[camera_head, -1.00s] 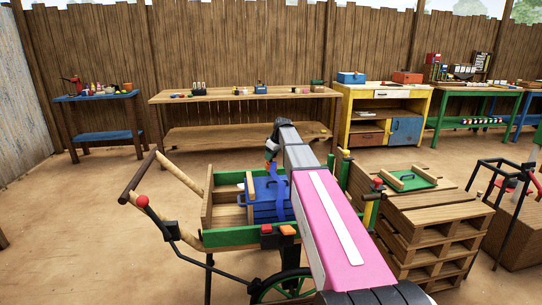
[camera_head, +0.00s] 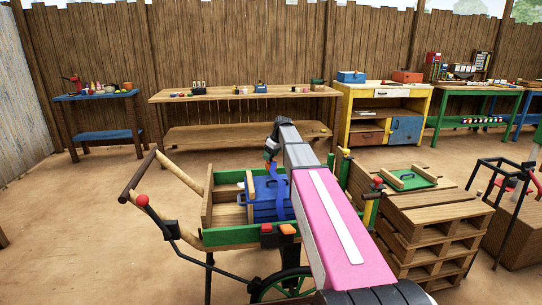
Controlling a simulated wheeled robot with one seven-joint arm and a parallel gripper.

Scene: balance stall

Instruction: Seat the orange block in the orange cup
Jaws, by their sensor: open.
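My gripper (camera_head: 270,156) is at the far end of my pink and grey arm, above the wooden cart with green sides (camera_head: 230,238). It is small and dark in the view; its jaws are open. A small orange-red patch shows at its tip; I cannot tell whether it is a block or part of the gripper. A small orange piece (camera_head: 288,229) sits on a dark base at the cart's near edge, beside a red piece (camera_head: 266,228). I cannot tell whether the orange piece is a block or a cup. No orange cup is clearly recognizable.
A blue case (camera_head: 264,198) lies in the cart, partly behind my arm. A pallet stack (camera_head: 425,225) with a green tray (camera_head: 408,181) stands right of the cart. A long wooden bench (camera_head: 230,95) and a yellow bench (camera_head: 383,92) line the fence. Open ground lies left.

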